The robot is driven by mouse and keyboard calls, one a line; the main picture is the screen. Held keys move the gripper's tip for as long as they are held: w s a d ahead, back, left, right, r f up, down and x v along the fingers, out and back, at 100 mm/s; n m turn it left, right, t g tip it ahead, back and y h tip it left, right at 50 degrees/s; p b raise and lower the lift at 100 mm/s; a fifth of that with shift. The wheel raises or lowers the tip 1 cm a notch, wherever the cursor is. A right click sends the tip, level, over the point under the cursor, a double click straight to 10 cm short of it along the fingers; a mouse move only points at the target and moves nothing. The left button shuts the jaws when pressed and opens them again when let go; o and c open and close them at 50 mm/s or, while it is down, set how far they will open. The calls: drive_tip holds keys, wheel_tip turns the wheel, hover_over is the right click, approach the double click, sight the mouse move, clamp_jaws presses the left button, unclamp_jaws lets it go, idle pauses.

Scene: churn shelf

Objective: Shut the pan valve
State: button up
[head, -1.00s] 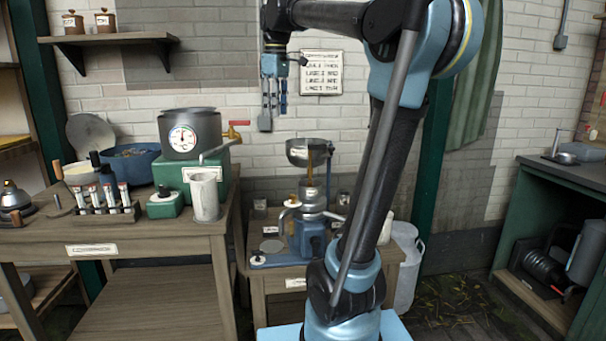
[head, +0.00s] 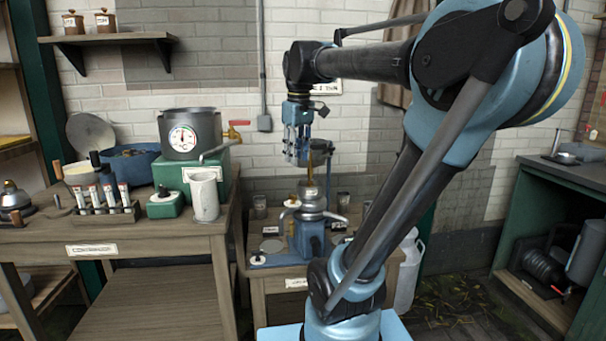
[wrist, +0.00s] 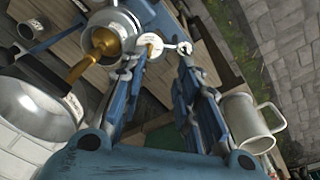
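The separator (head: 308,238), with a blue base and metal bowl, stands on the low wooden table. A brass valve piece (head: 312,166) shows above its bowl. In the wrist view the brass valve (wrist: 95,55) runs between the metal pan (wrist: 35,108) at lower left and the round bowl (wrist: 110,28). My gripper (head: 304,160) points down at the pan's height and covers most of the pan in the head view. I cannot tell whether anything touches or how the valve is set.
A grey metal mug (wrist: 252,122) shows right of my fingers in the wrist view. Left of the separator, the higher table (head: 150,240) bears a white mug (head: 204,196), a dial pot (head: 190,135) and a rack of tubes (head: 105,205). A milk can (head: 408,270) stands at right.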

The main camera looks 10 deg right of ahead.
drive_tip(key=s+d+f+m, duration=0.1)
drive_tip(key=s+f, duration=0.2)
drive_tip(key=f, duration=0.2)
drive_tip(key=shift+d+m, duration=0.25)
drive_tip(key=shift+m, duration=0.05)
drive_tip(key=shift+s+f, duration=0.1)
wheel_tip(320, 180, up, 31)
drive_tip(key=n+g, duration=0.1)
drive_tip(key=n, duration=1)
hover_over(240, 124)
drive_tip(key=d, duration=0.1)
drive_tip(key=f, duration=1.7)
drive_tip(key=shift+w+d, duration=0.15)
drive_tip(key=shift+w, duration=0.1)
drive_tip(key=shift+r+m, duration=0.1)
drive_tip(key=shift+m, duration=0.2)
clamp_jaws()
